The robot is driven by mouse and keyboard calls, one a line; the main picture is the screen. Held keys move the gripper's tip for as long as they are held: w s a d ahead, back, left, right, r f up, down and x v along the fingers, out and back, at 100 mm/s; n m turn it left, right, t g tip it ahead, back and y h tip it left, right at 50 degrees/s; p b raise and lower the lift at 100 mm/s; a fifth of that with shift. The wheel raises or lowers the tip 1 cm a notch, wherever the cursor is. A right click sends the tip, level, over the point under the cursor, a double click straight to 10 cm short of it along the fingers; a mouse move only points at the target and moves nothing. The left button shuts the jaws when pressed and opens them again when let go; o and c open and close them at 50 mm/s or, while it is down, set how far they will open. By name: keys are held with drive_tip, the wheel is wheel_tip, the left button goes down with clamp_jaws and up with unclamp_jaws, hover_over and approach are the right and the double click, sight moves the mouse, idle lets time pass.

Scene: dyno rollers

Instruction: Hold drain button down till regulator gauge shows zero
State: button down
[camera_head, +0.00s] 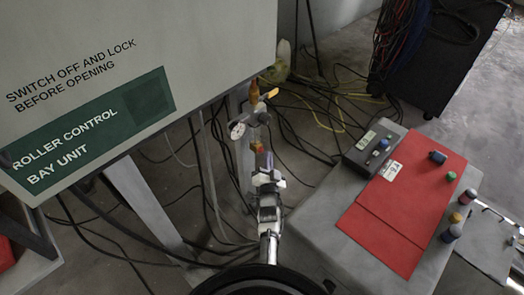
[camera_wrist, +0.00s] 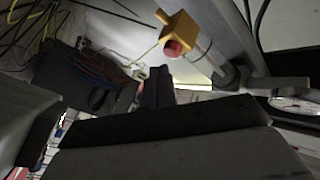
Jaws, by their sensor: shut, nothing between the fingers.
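The gauge (camera_head: 237,130) is a small round dial with a white face, on the upright fittings below the control unit. Part of it also shows at the right edge of the wrist view (camera_wrist: 296,105). Its needle is too small to read. A yellow block with a round red button (camera_wrist: 173,49) is in the upper middle of the wrist view. A small red and yellow part (camera_head: 257,147) shows below the gauge in the head view. My gripper (camera_head: 264,163) is shut and empty, just below that part. Its dark fingers (camera_wrist: 158,88) appear below the red button, and contact is not clear.
The control unit cabinet (camera_head: 150,60) overhangs at upper left. A yellow lever (camera_head: 272,93) tops the fittings. Cables (camera_head: 325,110) lie on the floor. A grey bench (camera_head: 335,190) at right bears a red mat (camera_head: 400,215), a grey box (camera_head: 367,150) and several small cylinders.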

drive_tip(key=shift+w+a+b, duration=0.3)
drive_tip(key=shift+b, duration=0.05)
drive_tip(key=shift+w+a+b, duration=0.35)
drive_tip(key=shift+b, duration=0.05)
idle(2.4)
drive_tip(key=shift+s+d, duration=0.1)
idle(1.1)
drive_tip(key=shift+s+d+p, duration=0.5)
drive_tip(key=shift+s+p, duration=0.05)
drive_tip(key=shift+p, duration=0.2)
